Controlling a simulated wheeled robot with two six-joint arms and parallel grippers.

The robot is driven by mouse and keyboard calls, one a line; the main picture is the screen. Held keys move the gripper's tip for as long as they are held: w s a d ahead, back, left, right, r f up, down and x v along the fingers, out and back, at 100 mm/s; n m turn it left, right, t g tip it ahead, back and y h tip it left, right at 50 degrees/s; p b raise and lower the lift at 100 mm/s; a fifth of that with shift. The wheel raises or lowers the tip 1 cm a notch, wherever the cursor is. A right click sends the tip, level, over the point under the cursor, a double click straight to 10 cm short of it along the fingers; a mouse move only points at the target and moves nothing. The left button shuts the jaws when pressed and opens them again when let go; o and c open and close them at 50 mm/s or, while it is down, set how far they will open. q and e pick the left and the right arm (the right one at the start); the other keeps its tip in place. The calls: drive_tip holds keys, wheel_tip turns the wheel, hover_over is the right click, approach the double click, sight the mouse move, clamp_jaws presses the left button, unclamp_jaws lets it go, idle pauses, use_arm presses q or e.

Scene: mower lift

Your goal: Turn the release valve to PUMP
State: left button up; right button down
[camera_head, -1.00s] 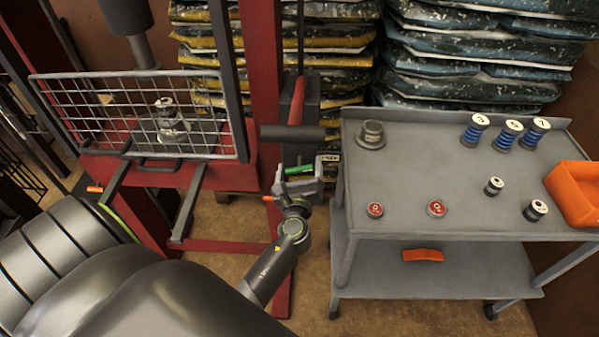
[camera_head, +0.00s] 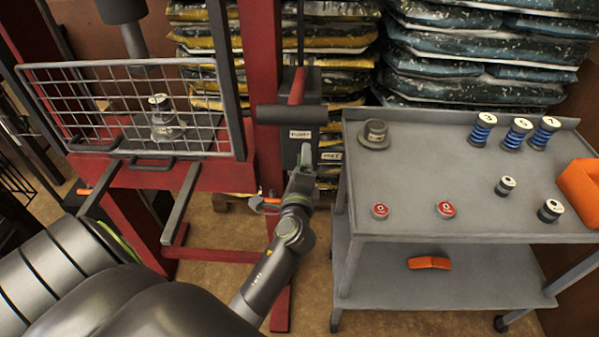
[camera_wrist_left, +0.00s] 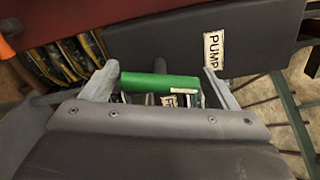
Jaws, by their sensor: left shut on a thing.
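The release valve's green handle (camera_wrist_left: 150,82) lies between my left gripper's fingers (camera_wrist_left: 158,88) in the left wrist view. The gripper is shut on it. A PUMP label (camera_wrist_left: 214,48) is on the dark housing just beyond the right finger; another label is partly hidden below the handle. In the head view my left gripper (camera_head: 303,168) is at the dark pump housing on the red press, below the PUMP label (camera_head: 300,134). There the gripper hides the green handle. A second label (camera_head: 332,155) sits to its right. My right gripper is not in view.
A dark horizontal bar (camera_head: 290,114) sticks out just above the gripper. The red press post (camera_head: 262,60) and wire guard (camera_head: 130,110) stand to the left. A grey trolley (camera_head: 420,210) with spools and red-topped pieces stands close on the right.

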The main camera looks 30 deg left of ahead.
use_arm(q)
drive_tip(key=shift+n+b, duration=0.8)
drive_tip(key=shift+n, duration=0.9)
drive_tip(key=o, duration=0.9)
